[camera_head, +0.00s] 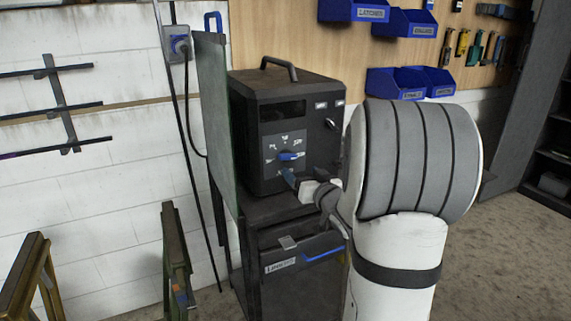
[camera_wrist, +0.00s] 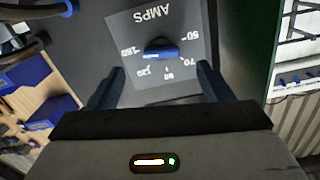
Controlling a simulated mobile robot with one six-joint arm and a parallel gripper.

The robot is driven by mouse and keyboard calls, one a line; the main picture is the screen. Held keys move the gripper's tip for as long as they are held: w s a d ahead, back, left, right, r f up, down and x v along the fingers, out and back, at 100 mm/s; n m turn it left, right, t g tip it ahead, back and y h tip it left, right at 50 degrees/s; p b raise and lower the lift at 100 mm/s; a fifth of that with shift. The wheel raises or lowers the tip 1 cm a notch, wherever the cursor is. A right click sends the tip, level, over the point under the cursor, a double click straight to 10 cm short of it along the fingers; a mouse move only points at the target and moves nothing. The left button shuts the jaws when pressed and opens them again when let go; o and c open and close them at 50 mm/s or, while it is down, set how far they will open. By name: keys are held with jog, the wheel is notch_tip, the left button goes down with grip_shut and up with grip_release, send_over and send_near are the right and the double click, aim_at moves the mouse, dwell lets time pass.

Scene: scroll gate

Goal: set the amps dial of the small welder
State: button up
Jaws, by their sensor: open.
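The small welder (camera_head: 300,110) is a dark box with a top handle, standing on a dark cart. Its grey AMPS dial plate (camera_head: 272,168) is on the front face, and the blue dial knob (camera_head: 290,156) sits on it. In the wrist view the plate (camera_wrist: 145,22) appears upside down, and the knob (camera_wrist: 160,52) lies as a nearly level blue bar among the numbers. My gripper (camera_head: 288,178) is open and empty, just in front of the plate and below the knob. In the wrist view my gripper (camera_wrist: 161,73) has its dark fingers spread either side of the knob's line, apart from it.
A green panel (camera_head: 218,110) stands close along the welder's left side. A drawer (camera_head: 290,262) with a blue edge is below the welder. Blue bins (camera_head: 395,82) hang on the wooden wall board. Sawhorse-like stands (camera_head: 177,255) are at the lower left.

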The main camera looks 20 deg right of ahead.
aim_at(287, 157)
jog(key=w, duration=0.7)
jog(key=shift+w+a+p, duration=0.15)
jog(key=shift+w+p, duration=0.2)
jog(key=shift+p, duration=0.1)
jog(key=c, duration=1)
jog(key=shift+f+n+b, duration=0.1)
jog(key=shift+n+b, duration=0.2)
jog(key=shift+b, duration=0.15)
